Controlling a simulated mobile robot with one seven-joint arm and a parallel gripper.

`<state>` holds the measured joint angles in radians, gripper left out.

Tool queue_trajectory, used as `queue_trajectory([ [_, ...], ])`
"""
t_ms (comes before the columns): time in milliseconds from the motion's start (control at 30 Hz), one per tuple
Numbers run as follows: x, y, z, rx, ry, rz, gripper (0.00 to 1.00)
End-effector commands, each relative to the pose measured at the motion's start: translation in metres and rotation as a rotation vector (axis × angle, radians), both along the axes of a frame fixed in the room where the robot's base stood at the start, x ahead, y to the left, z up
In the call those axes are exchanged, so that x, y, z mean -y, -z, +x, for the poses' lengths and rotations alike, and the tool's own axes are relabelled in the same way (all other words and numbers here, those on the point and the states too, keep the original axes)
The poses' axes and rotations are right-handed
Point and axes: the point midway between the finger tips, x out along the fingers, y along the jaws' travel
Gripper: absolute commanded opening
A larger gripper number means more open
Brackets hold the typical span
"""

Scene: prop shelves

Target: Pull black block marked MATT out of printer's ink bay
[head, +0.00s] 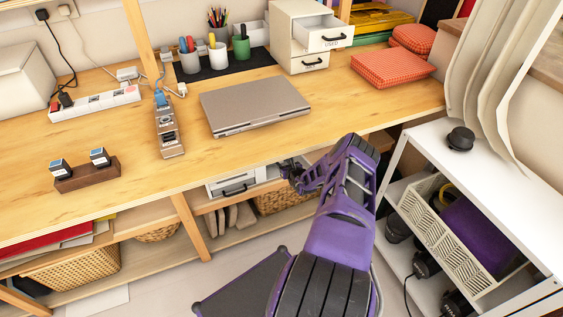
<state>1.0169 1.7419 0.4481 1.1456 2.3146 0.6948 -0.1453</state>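My gripper (289,172) is at the front edge of the wooden desk, low, beside a pale box with a dark handle (236,186) on the shelf under the desk top. Its fingers are small and dark here, and I cannot see whether they are open or shut or touch anything. No block marked MATT can be read, and no ink bay can be made out. Two small black blocks with white and blue labels, the left one (60,168) and the right one (100,157), stand in a brown wooden holder (88,176) on the desk; their labels are too small to read.
A closed grey laptop (254,104) lies mid-desk. A power strip (95,104), pen cups (219,56), a small drawer unit (308,37) and red cushions (393,69) are farther back. A white shelf unit (480,163) stands at right.

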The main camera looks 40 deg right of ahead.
Motion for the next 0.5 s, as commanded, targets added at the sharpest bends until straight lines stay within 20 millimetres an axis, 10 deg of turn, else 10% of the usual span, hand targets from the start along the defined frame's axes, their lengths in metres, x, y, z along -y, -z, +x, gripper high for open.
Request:
queue_trajectory([
  [500,-0.0003,-0.0022,-0.0014,-0.021,0.0,0.005,0.0],
])
